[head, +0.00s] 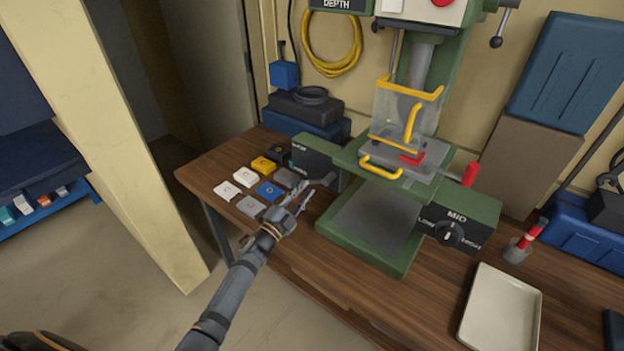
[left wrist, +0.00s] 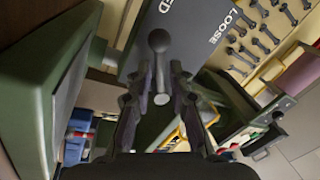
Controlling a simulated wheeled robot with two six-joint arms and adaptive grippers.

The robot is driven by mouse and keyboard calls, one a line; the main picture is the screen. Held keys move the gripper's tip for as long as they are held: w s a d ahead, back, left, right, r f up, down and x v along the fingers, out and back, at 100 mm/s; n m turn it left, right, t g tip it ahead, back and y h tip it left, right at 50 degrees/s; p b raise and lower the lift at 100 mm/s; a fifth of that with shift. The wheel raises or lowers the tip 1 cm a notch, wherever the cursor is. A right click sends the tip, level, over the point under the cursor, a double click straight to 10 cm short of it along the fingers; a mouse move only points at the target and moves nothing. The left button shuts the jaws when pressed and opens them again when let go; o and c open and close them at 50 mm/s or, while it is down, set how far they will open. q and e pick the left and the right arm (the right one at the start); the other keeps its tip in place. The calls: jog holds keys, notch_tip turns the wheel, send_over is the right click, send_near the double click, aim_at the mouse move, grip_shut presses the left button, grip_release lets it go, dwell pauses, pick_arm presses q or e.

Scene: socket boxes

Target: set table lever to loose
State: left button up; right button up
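The table lever (left wrist: 159,42) has a dark round knob and a shaft with a pale end. In the left wrist view it stands between my left gripper's fingers (left wrist: 162,72), in front of a dark panel (left wrist: 195,25) with the word LOOSE and letters ending in ED. The fingers are apart on both sides of the lever, with a gap visible on the right. In the head view my left gripper (head: 312,192) is just in front of the dark green box (head: 318,160) on the left of the drill press. I cannot make out the lever there. My right gripper is out of view.
The green drill press (head: 365,245) stands on the wooden table. Its right box (head: 462,228) has a knob and the word MID. Several small coloured socket boxes (head: 245,177) lie left of my gripper. A pale tray (head: 500,308) is at the front right.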

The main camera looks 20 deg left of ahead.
aim_at(312, 182)
pick_arm(q)
jog(key=x, duration=0.4)
jog(key=shift+w+d, duration=0.1)
jog(key=shift+w, duration=0.2)
grip_shut()
